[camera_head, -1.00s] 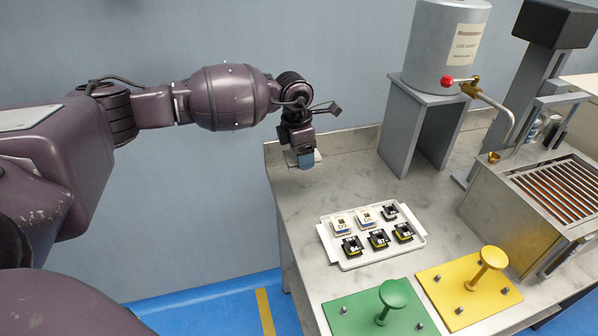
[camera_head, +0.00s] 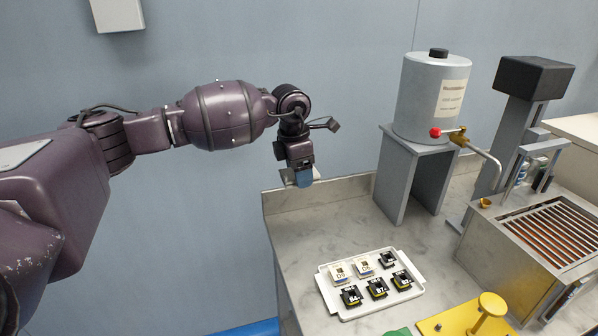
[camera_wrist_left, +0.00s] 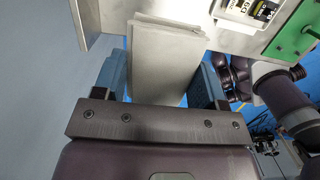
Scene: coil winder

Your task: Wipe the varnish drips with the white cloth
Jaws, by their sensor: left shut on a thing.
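My left gripper (camera_head: 304,180) is above the back left corner of the grey marbled bench (camera_head: 345,215). Its blue fingers are shut on the white cloth (camera_wrist_left: 165,60), which shows between them in the left wrist view. In the head view only pale edges of the cloth (camera_head: 288,177) show beside the fingers. The cloth looks flat and roughly rectangular. I cannot make out any varnish drips on the bench. My right gripper does not show; dark arm parts are at the right of the left wrist view.
A white tray (camera_head: 326,287) with several small labelled blocks stands on the bench. A grey tank (camera_head: 431,95) with a red-knobbed tap sits on a stand. A slatted metal box (camera_head: 500,240) is at right. A yellow plate with a knob (camera_head: 490,307) is in front. The back left bench is clear.

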